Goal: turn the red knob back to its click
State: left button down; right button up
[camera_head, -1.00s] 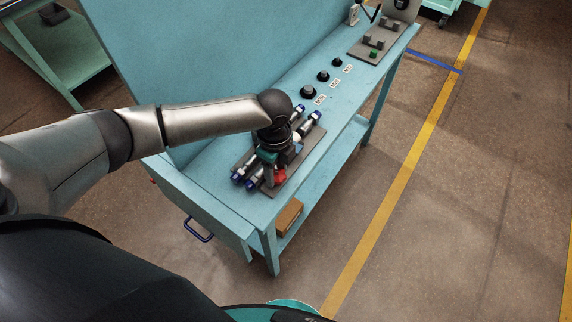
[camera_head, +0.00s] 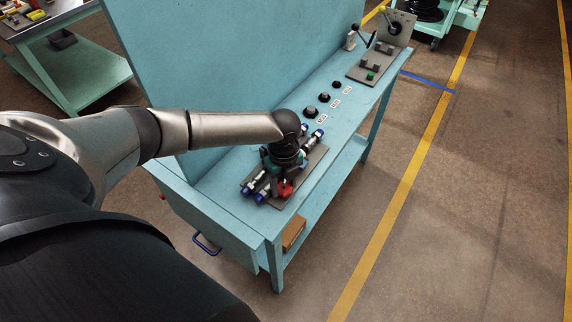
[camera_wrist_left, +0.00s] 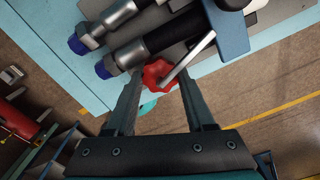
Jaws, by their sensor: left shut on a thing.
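The red knob (camera_head: 285,189) is at the near side of the hose fixture on the turquoise bench. In the left wrist view the lobed red knob (camera_wrist_left: 157,74) sits between the two fingers of my left gripper (camera_wrist_left: 161,80), which is shut on it. A pale metal lever or rod crosses beside the knob. In the head view my left gripper (camera_head: 281,177) reaches down over the fixture, and the arm hides part of it. Two hose fittings with blue ends (camera_wrist_left: 106,68) lie beside the knob. My right gripper is not in view.
The fixture's grey plate (camera_head: 308,172) lies near the bench's front edge. Several black knobs (camera_head: 310,111) with labels run along the bench (camera_head: 225,192). A grey plate with a green button (camera_head: 371,75) is at the far end. The floor to the right is open.

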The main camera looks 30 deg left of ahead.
aim_at(284, 187)
pick_arm(q)
jog(key=c, duration=0.5)
grip_release()
notch_tip(284, 187, up, 15)
jog(key=shift+r+p, duration=0.15)
jog(key=shift+p, duration=0.65)
